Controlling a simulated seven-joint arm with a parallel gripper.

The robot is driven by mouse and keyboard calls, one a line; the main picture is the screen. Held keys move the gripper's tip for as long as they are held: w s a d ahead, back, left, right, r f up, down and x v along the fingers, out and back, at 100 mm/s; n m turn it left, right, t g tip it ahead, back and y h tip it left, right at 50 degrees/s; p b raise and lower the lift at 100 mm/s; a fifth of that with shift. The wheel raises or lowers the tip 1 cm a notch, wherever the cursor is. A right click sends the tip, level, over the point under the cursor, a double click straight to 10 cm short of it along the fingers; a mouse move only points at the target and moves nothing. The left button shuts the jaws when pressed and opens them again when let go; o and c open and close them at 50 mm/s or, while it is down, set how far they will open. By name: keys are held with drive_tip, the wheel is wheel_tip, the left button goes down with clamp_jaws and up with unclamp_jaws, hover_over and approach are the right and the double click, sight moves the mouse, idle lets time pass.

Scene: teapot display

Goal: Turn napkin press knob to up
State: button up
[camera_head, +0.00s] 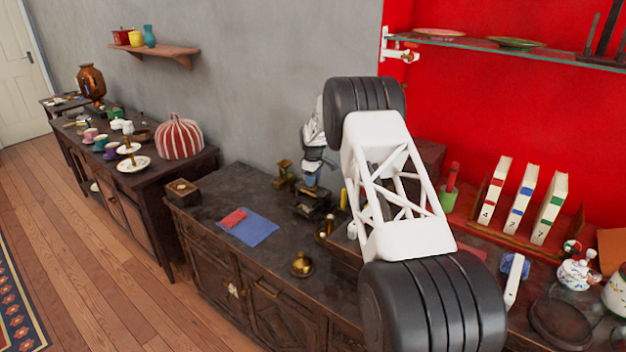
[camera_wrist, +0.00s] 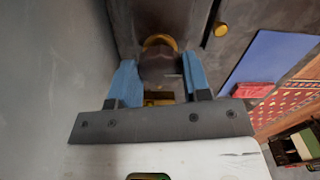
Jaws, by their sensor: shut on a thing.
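The napkin press (camera_head: 312,204) stands on the dark cabinet near the grey wall, a small dark object with a brass-coloured part. In the wrist view its knob (camera_wrist: 160,66) looks like a rounded brown piece with a brass-coloured rim behind it. My gripper (camera_head: 312,178) points down over the press. In the wrist view my gripper (camera_wrist: 160,80) has its two blue fingers on either side of the knob, shut on it. The fingers and my arm hide part of the press, and I cannot tell which way the knob points.
A brass bell-like object (camera_head: 302,265) is in front. A small brass item (camera_head: 284,174) stands close to the left of my gripper.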

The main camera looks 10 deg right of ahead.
drive_tip(key=shift+r, duration=0.1)
drive_tip(key=o, duration=0.9)
drive_tip(key=shift+r, duration=3.9)
